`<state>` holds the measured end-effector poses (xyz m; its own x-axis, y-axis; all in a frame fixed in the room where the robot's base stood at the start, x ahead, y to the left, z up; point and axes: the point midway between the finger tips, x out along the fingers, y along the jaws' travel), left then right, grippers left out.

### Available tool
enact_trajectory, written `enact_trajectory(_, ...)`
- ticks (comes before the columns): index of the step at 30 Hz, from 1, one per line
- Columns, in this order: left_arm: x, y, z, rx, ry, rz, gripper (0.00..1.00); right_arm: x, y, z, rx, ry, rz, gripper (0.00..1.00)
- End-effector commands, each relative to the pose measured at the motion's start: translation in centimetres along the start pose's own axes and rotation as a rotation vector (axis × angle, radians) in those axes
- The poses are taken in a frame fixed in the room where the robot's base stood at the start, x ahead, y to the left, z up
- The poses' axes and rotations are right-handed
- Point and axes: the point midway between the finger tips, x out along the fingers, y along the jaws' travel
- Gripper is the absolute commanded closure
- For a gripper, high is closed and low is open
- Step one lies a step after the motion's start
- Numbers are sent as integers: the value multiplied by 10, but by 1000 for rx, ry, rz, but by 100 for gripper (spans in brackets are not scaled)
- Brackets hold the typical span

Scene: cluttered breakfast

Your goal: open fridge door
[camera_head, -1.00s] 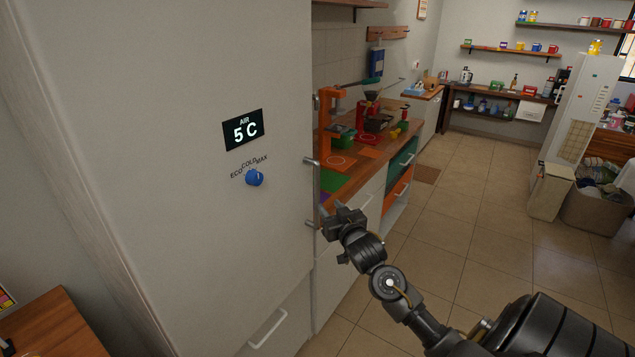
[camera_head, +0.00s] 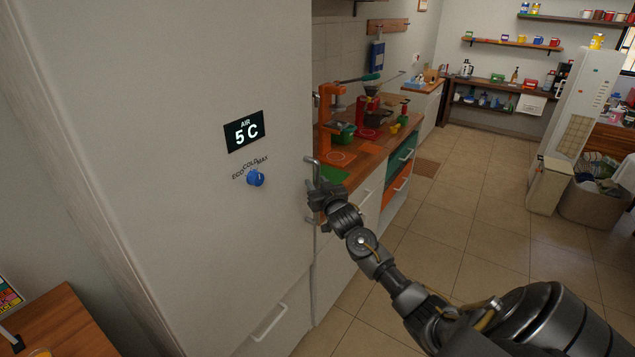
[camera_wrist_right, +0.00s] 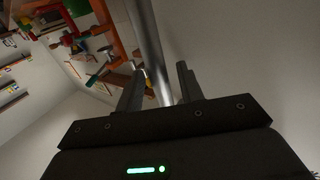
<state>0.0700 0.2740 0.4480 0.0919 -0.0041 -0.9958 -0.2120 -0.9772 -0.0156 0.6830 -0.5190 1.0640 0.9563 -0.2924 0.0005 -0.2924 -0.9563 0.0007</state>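The fridge (camera_head: 180,90) is the large pale cabinet on the left, with a 5 C display and a blue knob on its front. Its door looks shut. A vertical metal handle (camera_head: 316,170) stands at the door's right edge. My right gripper (camera_head: 318,190) is at the handle's middle. In the right wrist view the handle (camera_wrist_right: 150,45) runs down between the two fingers of my right gripper (camera_wrist_right: 158,85), with a gap visible beside it, so the fingers are open around it. My left gripper is not in view.
A wooden counter (camera_head: 372,158) with an orange stand (camera_head: 326,118) and a red machine (camera_head: 368,115) is just right of the fridge. A lower drawer handle (camera_head: 270,322) is below the door. The tiled floor (camera_head: 460,235) to the right is clear.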

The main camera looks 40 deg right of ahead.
Motion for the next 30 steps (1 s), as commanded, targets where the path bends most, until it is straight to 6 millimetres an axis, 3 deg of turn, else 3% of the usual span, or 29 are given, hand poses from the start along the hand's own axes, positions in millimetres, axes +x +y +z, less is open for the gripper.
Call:
enact_trajectory(10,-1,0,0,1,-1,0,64,4,0,1,0,0,-1,64)
enact_trajectory(18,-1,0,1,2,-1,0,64,3,0,1,0,-1,0,99)
enact_trajectory(30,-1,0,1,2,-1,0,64,3,-3,1,1,-1,3,100)
